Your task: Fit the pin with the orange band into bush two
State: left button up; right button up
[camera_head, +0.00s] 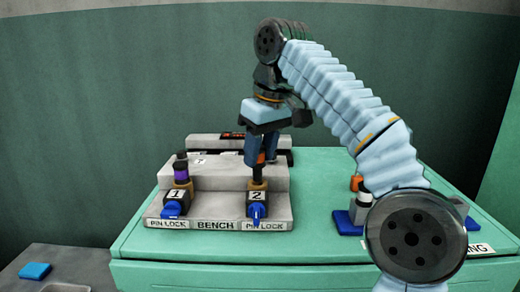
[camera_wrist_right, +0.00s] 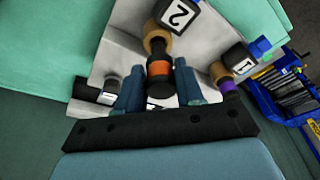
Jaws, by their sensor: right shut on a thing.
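My right gripper (camera_head: 262,157) is shut on the dark pin with the orange band (camera_head: 261,158), directly above bush two (camera_head: 257,185) on the grey bench fixture. In the right wrist view the pin (camera_wrist_right: 160,68) is between the two blue fingers of the gripper (camera_wrist_right: 158,88). Its far end meets the brass-coloured bush two (camera_wrist_right: 157,40); I cannot tell how deep it sits. The pin looks upright. The block marked 2 (camera_head: 257,197) with a blue lock lever (camera_head: 257,213) is in front of the bush. My left gripper is not in view.
A purple-banded pin (camera_head: 181,171) stands at position 1, left, behind a block marked 1 (camera_head: 175,195) with a blue lever. An orange-topped item (camera_head: 356,183) and a blue base (camera_head: 346,223) are at the right. A blue block (camera_head: 35,271) lies at lower left.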

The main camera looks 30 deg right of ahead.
aim_at(260, 167)
jog(key=shift+f+b, duration=1.45)
jog(key=shift+f, duration=0.5)
jog(key=o, duration=1.1)
jog(key=shift+o, duration=0.2)
jog(key=p+v, duration=0.7)
jog(key=v, duration=0.5)
